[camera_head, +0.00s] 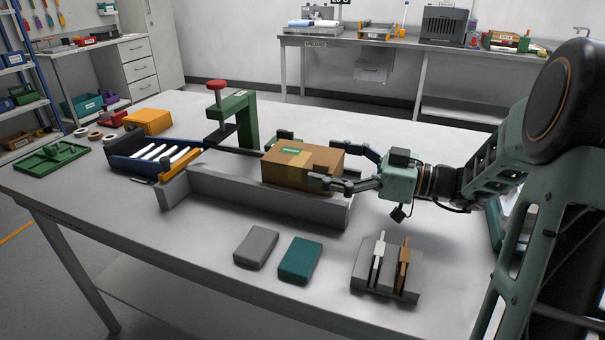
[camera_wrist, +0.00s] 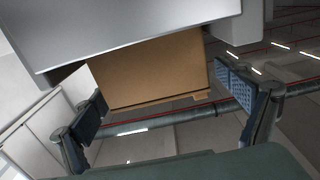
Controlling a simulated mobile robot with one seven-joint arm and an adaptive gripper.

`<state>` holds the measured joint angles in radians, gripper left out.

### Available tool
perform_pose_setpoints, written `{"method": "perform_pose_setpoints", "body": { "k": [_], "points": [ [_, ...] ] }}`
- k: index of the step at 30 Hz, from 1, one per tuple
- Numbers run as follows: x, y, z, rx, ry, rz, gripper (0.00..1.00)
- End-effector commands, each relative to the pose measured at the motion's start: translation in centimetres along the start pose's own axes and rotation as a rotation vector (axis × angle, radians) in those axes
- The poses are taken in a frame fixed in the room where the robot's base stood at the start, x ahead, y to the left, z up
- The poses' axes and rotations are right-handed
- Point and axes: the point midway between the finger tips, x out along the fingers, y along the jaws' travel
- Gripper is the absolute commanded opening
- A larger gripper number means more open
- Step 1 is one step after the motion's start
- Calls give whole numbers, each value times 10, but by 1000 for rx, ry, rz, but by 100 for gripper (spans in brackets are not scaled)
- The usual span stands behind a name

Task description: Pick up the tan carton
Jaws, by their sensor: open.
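The tan carton (camera_head: 300,168) lies on the grey raised channel (camera_head: 250,192) on the table, with a tape strip and a green label on top. In the wrist view the carton (camera_wrist: 152,75) fills the space ahead, between the finger pads. My gripper (camera_head: 345,172) is at the carton's right end, its fingers open and spread to either side of it. In the wrist view my gripper (camera_wrist: 168,105) shows a gap between each pad and the carton, wider on the right. I cannot tell whether either finger touches the carton.
A green clamp (camera_head: 240,115) with a red knob stands behind the channel. A roller section (camera_head: 165,158) joins it at the left. In front lie a grey block (camera_head: 256,247), a teal block (camera_head: 300,260) and a slotted holder (camera_head: 372,285). The front left of the table is clear.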

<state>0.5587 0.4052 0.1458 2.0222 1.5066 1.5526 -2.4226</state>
Motion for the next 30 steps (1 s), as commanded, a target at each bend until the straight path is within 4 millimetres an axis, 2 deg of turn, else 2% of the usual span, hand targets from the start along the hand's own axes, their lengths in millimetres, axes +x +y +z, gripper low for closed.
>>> {"method": "perform_pose_setpoints", "body": {
  "k": [9, 17, 28, 30],
  "points": [
    [44, 1, 2, 0, -1, -3, 93],
    [48, 2, 1, 1, -1, 1, 93],
    [48, 2, 1, 1, -1, 1, 52],
    [48, 2, 1, 0, -1, 1, 51]
  ]
}}
